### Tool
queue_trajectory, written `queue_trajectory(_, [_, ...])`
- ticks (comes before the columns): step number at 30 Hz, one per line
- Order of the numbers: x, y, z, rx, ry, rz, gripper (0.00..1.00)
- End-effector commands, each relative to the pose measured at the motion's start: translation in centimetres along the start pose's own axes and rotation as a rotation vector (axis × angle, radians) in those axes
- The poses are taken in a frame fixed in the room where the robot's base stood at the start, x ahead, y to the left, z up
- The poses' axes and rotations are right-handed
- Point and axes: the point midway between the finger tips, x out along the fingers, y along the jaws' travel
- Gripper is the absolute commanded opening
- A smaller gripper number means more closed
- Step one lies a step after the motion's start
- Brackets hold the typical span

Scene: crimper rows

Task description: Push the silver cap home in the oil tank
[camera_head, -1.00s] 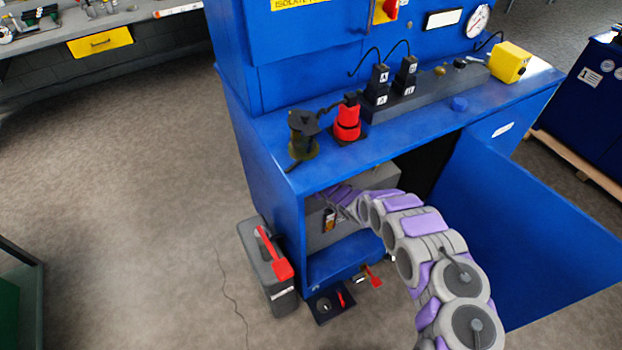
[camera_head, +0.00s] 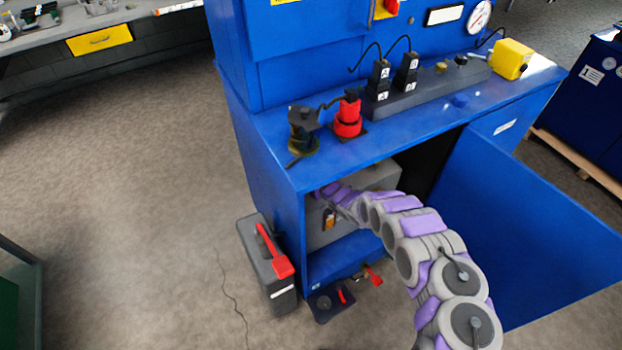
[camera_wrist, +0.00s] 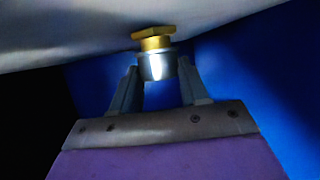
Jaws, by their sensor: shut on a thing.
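The silver cap (camera_wrist: 157,67) is between the fingertips of my gripper (camera_wrist: 158,76) in the wrist view. My gripper is shut on it. The cap sits against a brass hex fitting (camera_wrist: 153,39) on the pale surface of the oil tank (camera_wrist: 70,32). Cap and fitting look lined up; I cannot tell how deep the cap is seated. In the head view, the grey tank (camera_head: 374,179) stands inside the open blue cabinet. My arm reaches in through the opening, and my gripper and the cap are hidden there.
The blue cabinet door (camera_head: 520,235) stands open to the right of my arm. The cabinet top (camera_head: 400,140) is above it. A grey toolbox with a red handle (camera_head: 268,262) stands on the floor at left. A dark blue cabinet wall (camera_wrist: 250,75) is close in the wrist view.

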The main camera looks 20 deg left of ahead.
Motion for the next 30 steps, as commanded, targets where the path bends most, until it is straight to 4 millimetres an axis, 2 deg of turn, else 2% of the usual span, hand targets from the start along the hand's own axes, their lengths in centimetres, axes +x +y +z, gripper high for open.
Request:
queue_trajectory(14, [0.44, -0.02, 1.1, 0.0, 0.0, 0.0, 0.16])
queue_trajectory(15, [0.42, -0.01, 1.05, 0.0, 0.0, 0.0, 0.47])
queue_trajectory(24, [0.4, 0.01, 0.98, 0.0, 0.0, 0.0, 0.74])
queue_trajectory(30, [0.38, 0.02, 0.98, 0.0, 0.0, 0.0, 0.74])
